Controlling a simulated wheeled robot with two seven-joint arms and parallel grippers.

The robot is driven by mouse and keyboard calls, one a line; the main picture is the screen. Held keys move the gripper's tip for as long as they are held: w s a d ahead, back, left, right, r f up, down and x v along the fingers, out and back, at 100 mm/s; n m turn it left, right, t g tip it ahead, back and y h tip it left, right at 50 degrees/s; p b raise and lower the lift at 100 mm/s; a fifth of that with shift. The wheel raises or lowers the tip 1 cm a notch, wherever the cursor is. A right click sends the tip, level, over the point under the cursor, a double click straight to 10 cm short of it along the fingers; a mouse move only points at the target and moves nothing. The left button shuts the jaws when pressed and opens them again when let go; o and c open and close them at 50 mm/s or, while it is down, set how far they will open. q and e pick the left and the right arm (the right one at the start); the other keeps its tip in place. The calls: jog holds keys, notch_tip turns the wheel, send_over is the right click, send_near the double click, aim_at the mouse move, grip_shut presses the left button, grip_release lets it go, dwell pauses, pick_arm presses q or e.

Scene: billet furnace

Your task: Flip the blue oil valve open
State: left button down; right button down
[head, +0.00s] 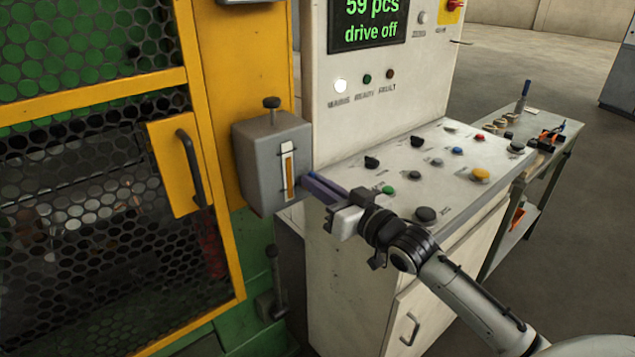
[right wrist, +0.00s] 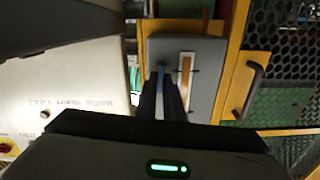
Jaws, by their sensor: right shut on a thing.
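The grey oil box (head: 262,160) with an amber sight gauge (head: 288,172) is mounted on the yellow machine frame. The blue oil valve lever (head: 313,176) shows only as a small blue strip at the box's lower right side. My right gripper (head: 318,186) reaches in from the right and is shut on the lever, its fingers hiding most of it. In the right wrist view the lever (right wrist: 161,72) shows at the tips of the dark fingers (right wrist: 165,95), beside the gauge (right wrist: 185,75). My left gripper is in neither view.
A white control cabinet (head: 345,260) with a sloped button panel (head: 440,175) stands just right of the box, under my right arm. A yellow guard door with a handle (head: 190,165) is at the left. A side table (head: 560,130) stands behind.

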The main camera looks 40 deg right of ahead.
jog(key=shift+a+n+p, duration=0.15)
jog(key=shift+n+p, duration=0.35)
jog(key=shift+n, duration=0.5)
jog(key=c, duration=1.9)
grip_release()
jog(key=shift+o, duration=0.2)
jog(key=s+b, duration=0.1)
jog(key=s, duration=0.9)
jog(key=shift+s+d, duration=0.15)
jog(key=shift+d, duration=0.25)
